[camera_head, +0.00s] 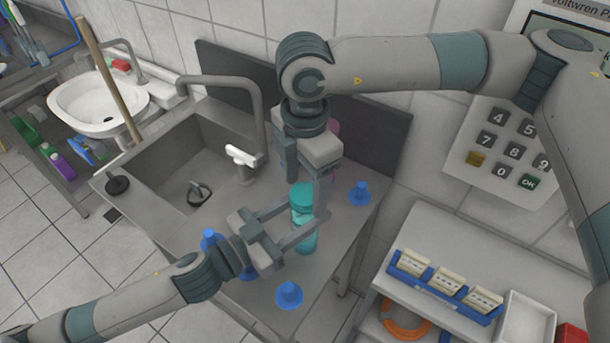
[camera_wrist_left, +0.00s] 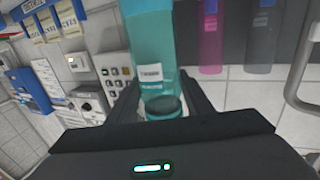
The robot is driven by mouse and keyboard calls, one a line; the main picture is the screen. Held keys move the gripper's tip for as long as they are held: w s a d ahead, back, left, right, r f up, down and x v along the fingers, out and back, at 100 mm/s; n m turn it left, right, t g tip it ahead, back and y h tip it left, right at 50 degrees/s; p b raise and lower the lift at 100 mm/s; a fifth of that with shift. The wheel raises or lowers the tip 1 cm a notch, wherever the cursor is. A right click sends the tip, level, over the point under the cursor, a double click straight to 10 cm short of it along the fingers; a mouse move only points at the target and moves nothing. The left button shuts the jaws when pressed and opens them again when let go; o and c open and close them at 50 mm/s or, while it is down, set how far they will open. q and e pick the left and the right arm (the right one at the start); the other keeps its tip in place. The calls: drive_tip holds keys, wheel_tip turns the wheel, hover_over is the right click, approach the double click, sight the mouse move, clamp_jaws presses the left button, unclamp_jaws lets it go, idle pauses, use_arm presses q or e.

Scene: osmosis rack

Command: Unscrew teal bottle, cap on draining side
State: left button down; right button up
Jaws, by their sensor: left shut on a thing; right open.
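The teal bottle (camera_head: 306,240) stands over the flat draining side (camera_head: 345,235) of the steel sink unit, its darker teal cap (camera_head: 302,192) on top. My left gripper (camera_head: 303,226) is shut on the bottle, one finger on each side. In the left wrist view the labelled teal body (camera_wrist_left: 150,50) and a dark round cap-like end (camera_wrist_left: 162,107) show between the fingers. My right gripper (camera_head: 306,183) is open, pointing down close to the cap; whether it touches is unclear. Whether the bottle's base rests on the steel is hidden.
Blue cone-shaped pieces (camera_head: 289,294) (camera_head: 360,193) stand on the draining side. The sink basin (camera_head: 180,160) and tap (camera_head: 240,85) are at left. A pink bottle (camera_wrist_left: 212,40) and a grey one (camera_wrist_left: 262,40) show behind. A white side table (camera_head: 450,250) is at right.

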drive_tip(key=c, duration=1.1)
drive_tip(key=shift+c, duration=0.2)
